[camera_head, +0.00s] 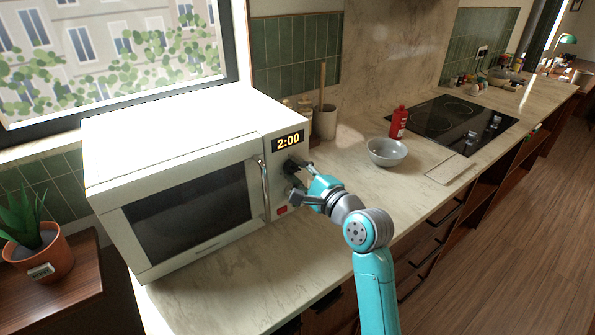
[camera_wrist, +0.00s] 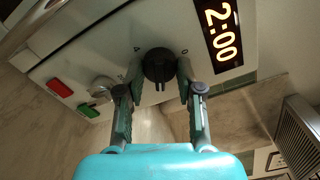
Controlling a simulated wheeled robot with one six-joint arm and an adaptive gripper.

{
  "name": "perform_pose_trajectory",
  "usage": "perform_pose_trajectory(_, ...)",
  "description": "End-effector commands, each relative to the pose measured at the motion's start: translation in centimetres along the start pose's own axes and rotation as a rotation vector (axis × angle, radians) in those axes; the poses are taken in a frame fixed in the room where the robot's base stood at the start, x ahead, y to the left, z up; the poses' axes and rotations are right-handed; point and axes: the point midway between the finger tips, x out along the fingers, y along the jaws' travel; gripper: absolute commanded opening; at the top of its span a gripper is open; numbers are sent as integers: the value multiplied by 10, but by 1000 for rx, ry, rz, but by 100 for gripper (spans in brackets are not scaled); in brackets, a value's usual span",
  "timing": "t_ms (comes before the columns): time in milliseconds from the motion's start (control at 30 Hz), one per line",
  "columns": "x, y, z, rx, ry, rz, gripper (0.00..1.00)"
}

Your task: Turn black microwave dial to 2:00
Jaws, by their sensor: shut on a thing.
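The white microwave (camera_head: 180,130) stands on the counter at the left. Its black dial (camera_wrist: 158,65) is on the control panel, below the display in the head view, where my gripper mostly covers it. The lit display (camera_head: 288,142) reads 2:00, and the same digits show in the wrist view (camera_wrist: 222,36). My gripper (camera_head: 298,178) is at the panel. In the wrist view its fingers (camera_wrist: 158,74) are on either side of the dial, closed on it. The exact contact at the fingertips is hard to see.
A red button (camera_wrist: 60,88), a green button (camera_wrist: 88,111) and a silver knob (camera_wrist: 103,89) sit near the dial. The door handle (camera_head: 264,184) is just left of the panel. A grey bowl (camera_head: 387,152) and red bottle (camera_head: 399,122) stand to the right.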

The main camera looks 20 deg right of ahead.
Motion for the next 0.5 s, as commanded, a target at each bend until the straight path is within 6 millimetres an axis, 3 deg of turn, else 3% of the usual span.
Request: perform_pose_trajectory(500,0,1,-1,103,3,2,1)
